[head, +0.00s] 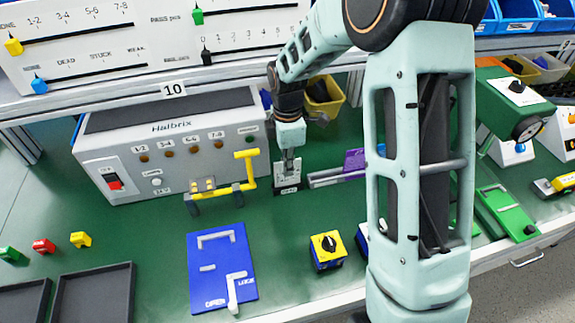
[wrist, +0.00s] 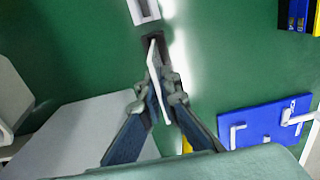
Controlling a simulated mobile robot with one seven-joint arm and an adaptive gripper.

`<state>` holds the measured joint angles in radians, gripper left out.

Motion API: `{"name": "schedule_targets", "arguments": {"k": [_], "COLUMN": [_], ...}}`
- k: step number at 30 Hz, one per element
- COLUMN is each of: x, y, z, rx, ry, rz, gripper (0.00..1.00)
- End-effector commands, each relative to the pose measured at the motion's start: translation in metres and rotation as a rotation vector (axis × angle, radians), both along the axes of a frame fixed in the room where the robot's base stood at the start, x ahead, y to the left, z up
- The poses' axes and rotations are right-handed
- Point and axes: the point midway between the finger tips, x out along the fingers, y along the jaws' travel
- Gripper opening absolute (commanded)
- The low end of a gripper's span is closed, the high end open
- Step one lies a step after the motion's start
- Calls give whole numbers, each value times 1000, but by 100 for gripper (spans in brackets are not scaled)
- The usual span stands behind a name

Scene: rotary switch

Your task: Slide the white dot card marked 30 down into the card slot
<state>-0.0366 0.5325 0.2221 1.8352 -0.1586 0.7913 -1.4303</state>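The white card (wrist: 158,80) is held between the two fingers of my gripper (wrist: 160,92), seen nearly edge-on in the wrist view. Its 30 mark cannot be read. In the head view my gripper (head: 289,158) points down, just above a small dark block with a white label (head: 287,189), which appears to be the card slot. In the wrist view a dark patch (wrist: 153,37) shows at the card's far end and may be the slot. I cannot tell whether the card's lower edge is inside the slot.
The grey Halbrix box (head: 170,155) and a yellow lever (head: 250,170) stand close on the left. A grey rail with a purple piece (head: 354,160) is close on the right. A blue plate (head: 220,265) and yellow rotary switch (head: 327,250) lie nearer. Green bench between is clear.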

Motion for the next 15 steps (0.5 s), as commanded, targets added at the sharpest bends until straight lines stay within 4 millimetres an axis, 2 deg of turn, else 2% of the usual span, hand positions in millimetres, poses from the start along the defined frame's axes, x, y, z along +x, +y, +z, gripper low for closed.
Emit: {"name": "schedule_targets", "arguments": {"k": [8,15], "x": [0,0], "y": [0,0], "z": [-8,-7], "rx": [0,0], "ry": [0,0], "rz": [0,0], "gripper": [0,25]}}
